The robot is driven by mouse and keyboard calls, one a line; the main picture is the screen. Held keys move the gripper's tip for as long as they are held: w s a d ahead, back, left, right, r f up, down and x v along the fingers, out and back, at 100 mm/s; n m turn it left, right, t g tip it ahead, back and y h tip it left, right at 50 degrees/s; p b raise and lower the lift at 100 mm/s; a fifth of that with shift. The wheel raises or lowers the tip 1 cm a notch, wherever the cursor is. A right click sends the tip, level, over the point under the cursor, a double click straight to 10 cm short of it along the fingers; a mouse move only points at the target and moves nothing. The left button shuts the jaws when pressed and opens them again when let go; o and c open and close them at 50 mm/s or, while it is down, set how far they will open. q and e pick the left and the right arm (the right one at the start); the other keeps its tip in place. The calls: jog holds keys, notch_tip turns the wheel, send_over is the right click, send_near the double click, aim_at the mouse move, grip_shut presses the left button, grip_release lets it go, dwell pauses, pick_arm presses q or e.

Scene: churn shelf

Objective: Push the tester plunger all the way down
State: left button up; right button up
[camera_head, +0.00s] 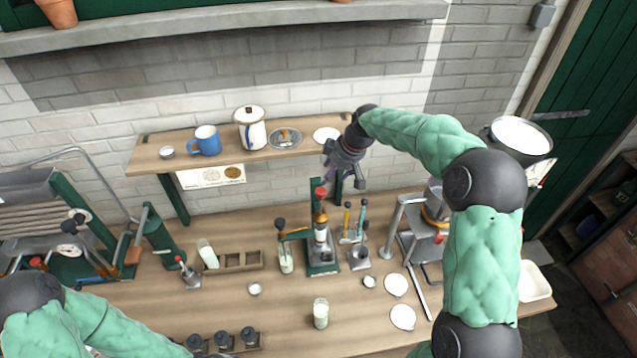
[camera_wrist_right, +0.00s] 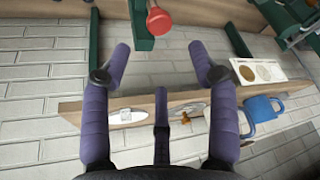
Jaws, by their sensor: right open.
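The tester (camera_head: 322,250) is a green stand on the bench with a bottle-like part in its frame. Its plunger has a red knob (camera_head: 321,192) that stands up at the top, and the red knob also shows in the right wrist view (camera_wrist_right: 159,20). My right gripper (camera_head: 345,172) is open and empty, above and slightly right of the knob, apart from it. In the wrist view the knob lies beyond the spread purple fingertips (camera_wrist_right: 159,58), roughly between their lines. My left arm enters at the lower left; its gripper is out of view.
A wooden shelf (camera_head: 158,164) behind holds a blue mug (camera_head: 205,141), a white canister (camera_head: 250,128) and plates. Near the tester stand a milk vial (camera_head: 286,261), a small metal cup (camera_head: 359,258) and a milk glass (camera_head: 320,313). White discs (camera_head: 402,317) lie right on the bench.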

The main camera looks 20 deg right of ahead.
aim_at(321, 191)
jog(key=p+x, duration=0.1)
jog(key=x, duration=0.7)
jog(key=shift+a+f+p, duration=0.1)
jog(key=shift+f+p, duration=0.1)
jog(key=shift+p, duration=0.1)
jog(key=shift+w+a+f, duration=0.1)
jog(key=shift+f, duration=0.45)
jog(key=shift+w+f, duration=0.2)
jog(key=shift+f, duration=0.1)
jog(key=shift+s, duration=0.1)
grip_shut()
jog(key=shift+r, duration=0.1)
